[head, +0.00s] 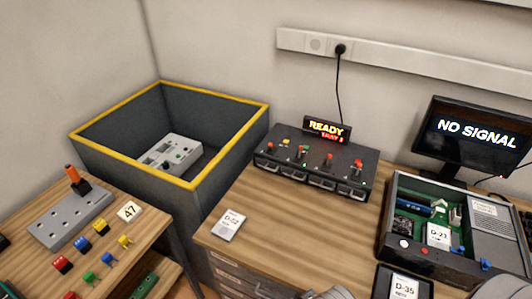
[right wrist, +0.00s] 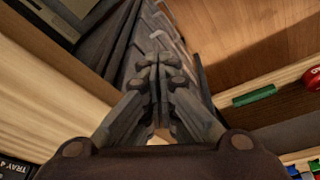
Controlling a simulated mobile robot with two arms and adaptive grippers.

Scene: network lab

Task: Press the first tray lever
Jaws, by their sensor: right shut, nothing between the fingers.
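A black unit (head: 264,135) stands on the wooden desk against the wall. Its front has several slots with pale metal parts, and several small red-topped levers or knobs stand on top; the leftmost red one (head: 270,146) is at the left end. A lit display (head: 327,129) reading "READY" stands behind it. Which part is the first tray lever is too small to tell. My right gripper (right wrist: 158,62) shows in the right wrist view with its fingers together and nothing between them. The unit is not recognisable in that view. My left gripper is not in view.
A yellow-rimmed dark bin (head: 229,151) holds a light grey device (head: 172,154). A card (head: 229,224) lies on the desk. An open green-board chassis (head: 385,228) and a "NO SIGNAL" monitor (head: 478,130) stand at right. A side table (head: 160,219) holds coloured connectors.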

